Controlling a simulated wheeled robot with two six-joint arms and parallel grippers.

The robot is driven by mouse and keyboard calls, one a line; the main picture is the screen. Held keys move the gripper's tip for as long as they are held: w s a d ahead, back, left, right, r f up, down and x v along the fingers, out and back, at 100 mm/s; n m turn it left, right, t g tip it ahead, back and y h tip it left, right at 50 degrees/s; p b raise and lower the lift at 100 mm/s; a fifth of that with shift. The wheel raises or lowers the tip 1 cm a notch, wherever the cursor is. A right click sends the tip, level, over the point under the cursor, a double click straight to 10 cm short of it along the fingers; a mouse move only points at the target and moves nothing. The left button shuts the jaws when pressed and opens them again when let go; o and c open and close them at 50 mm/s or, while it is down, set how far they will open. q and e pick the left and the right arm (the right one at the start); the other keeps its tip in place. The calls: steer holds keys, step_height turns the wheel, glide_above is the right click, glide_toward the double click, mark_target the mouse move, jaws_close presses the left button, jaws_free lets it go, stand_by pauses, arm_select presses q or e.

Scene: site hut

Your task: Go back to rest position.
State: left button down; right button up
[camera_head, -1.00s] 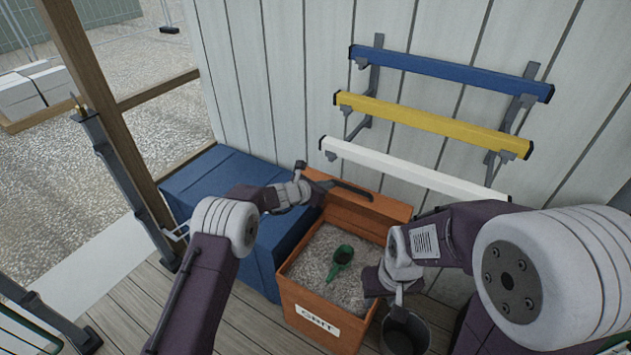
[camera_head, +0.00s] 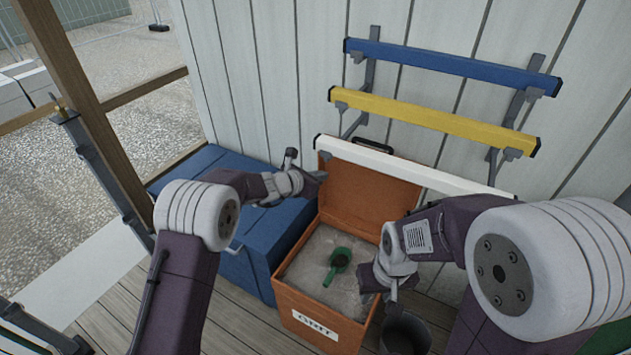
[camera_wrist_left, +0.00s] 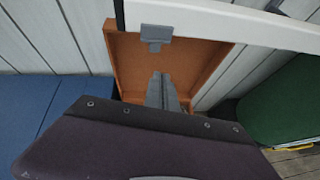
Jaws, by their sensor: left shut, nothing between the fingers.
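My left gripper (camera_head: 320,177) is beside the left edge of the raised orange lid (camera_head: 375,185) of the grit box (camera_head: 285,300). In the left wrist view its fingers (camera_wrist_left: 163,88) are together and empty, in front of the lid. My right gripper (camera_head: 391,300) points down at the rim area of a dark bucket (camera_head: 405,335) to the right of the box; whether its fingers grip the bucket is not clear. A green scoop (camera_head: 338,264) lies on the grit inside the open box.
A blue chest (camera_head: 260,235) stands left of the box. White (camera_head: 420,168), yellow (camera_head: 430,117) and blue (camera_head: 450,65) rails hang on the wall, the white one close above the lid. A wooden post (camera_head: 85,95) stands at the left.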

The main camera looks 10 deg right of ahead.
arm_select(q)
steer(key=v, duration=0.4)
steer(key=shift+s+r+b, duration=0.1)
steer(key=shift+s+b, duration=0.1)
steer(key=shift+b, duration=0.1)
